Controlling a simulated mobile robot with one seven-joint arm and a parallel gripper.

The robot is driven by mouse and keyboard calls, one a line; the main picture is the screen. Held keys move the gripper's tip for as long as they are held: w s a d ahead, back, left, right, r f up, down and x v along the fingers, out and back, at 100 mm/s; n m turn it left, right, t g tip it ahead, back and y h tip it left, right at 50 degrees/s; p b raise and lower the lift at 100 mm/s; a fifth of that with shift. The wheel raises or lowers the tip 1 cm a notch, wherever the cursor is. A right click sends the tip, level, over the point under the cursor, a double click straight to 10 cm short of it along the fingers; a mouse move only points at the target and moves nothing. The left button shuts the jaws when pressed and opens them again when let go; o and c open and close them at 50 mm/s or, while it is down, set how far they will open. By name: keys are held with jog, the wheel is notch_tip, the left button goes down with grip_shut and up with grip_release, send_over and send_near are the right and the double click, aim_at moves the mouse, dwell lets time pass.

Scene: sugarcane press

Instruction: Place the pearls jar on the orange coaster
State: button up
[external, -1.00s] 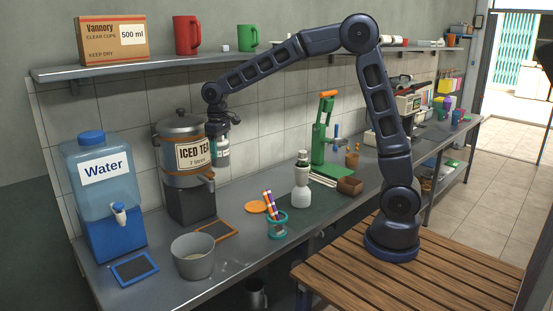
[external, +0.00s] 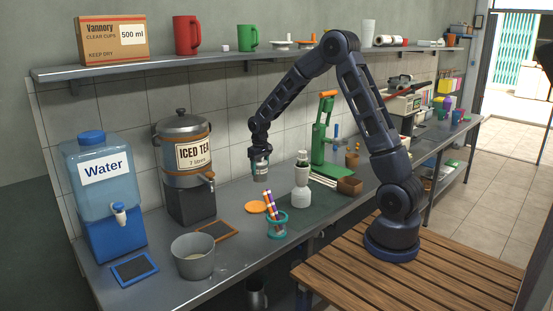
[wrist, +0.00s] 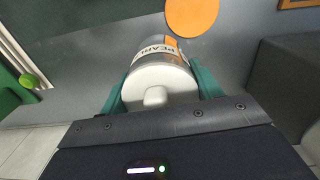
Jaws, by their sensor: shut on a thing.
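The pearls jar (wrist: 158,72) is held between the green fingers of my gripper (wrist: 158,92) in the wrist view, its white knobbed lid facing the camera and part of its label showing. In the external view the jar (external: 261,168) hangs upright below my gripper (external: 260,158), above the counter. The orange coaster (external: 256,207) lies flat and bare on the counter, below and slightly left of the jar. In the wrist view the coaster (wrist: 192,14) is partly cut off at the top edge, beyond the jar and apart from it.
A teal cup of straws (external: 277,224) and a white bottle (external: 301,190) stand near the coaster. The iced tea dispenser (external: 183,150) is to its left, with a wood-framed slate (external: 216,230) nearby. A green press (external: 323,135) stands at the right. A shelf (external: 150,68) runs above.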

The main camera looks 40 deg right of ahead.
jog(key=shift+m, duration=0.3)
jog(key=d+f, duration=0.1)
jog(key=d, duration=0.1)
jog(key=d+f, duration=0.1)
jog(key=f, duration=0.1)
jog(key=shift+w+d, duration=0.15)
jog(key=shift+d, duration=0.25)
jog(key=shift+s+a+r, duration=0.2)
jog(key=shift+a+r, duration=0.15)
jog(key=shift+r, duration=0.4)
jog(key=s+a+r, duration=0.4)
jog(key=a+r, duration=0.6)
jog(key=r, duration=0.3)
send_over(256, 206)
notch_tip(256, 206, down, 20)
jog(key=shift+f, duration=0.1)
jog(key=shift+f, duration=0.1)
jog(key=o, duration=1.3)
